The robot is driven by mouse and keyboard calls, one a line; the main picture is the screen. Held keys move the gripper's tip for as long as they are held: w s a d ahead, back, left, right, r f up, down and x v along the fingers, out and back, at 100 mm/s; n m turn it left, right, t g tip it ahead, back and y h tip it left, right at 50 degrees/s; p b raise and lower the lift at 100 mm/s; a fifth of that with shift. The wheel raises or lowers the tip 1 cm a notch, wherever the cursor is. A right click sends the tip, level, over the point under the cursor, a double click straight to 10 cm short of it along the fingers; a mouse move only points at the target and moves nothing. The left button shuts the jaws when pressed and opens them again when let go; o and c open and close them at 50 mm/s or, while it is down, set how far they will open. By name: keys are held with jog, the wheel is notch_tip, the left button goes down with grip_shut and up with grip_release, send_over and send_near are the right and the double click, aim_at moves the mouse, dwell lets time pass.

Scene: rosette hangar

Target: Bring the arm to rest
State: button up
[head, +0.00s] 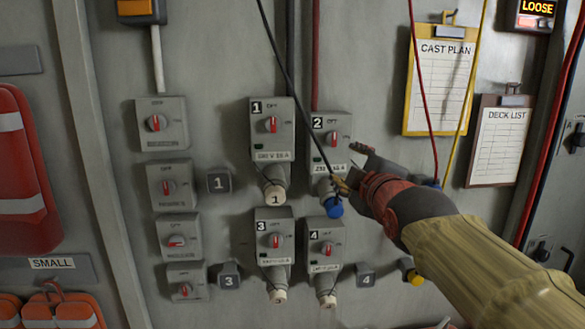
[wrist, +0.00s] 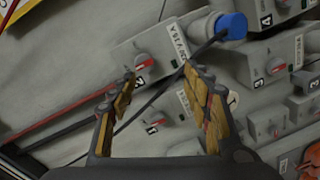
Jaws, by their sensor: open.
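My gripper (head: 352,168) is in front of the wall, at the lower right of switch box 2 (head: 332,150). Its two fingers are spread in the wrist view (wrist: 160,76), with nothing gripped. A blue plug (head: 333,207) sits at the bottom of box 2, just left of and below the fingers. It also shows in the wrist view (wrist: 232,26). A dark cable (head: 284,75) runs from the top down to the fingers. In the wrist view the cable (wrist: 183,68) leads from the blue plug across the gap between the fingers; its depth there is unclear.
Switch boxes 1 (head: 270,140), 3 (head: 274,250) and 4 (head: 327,250) are close by. A red cable (head: 422,95) and a yellow cable (head: 472,75) hang right of my gripper, before the clipboards (head: 440,80). A red case (head: 25,170) is at the left.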

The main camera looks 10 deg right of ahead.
jog(key=s+f+m+g, duration=0.3)
jog(key=f+m+g, duration=0.15)
jog(key=f, duration=0.75)
jog(key=s+f+m+g, duration=0.7)
jog(key=s+f+m, duration=0.2)
jog(key=s+f, duration=1.3)
jog(key=s+b, duration=0.1)
jog(key=s, duration=0.3)
jog(key=shift+f, duration=0.2)
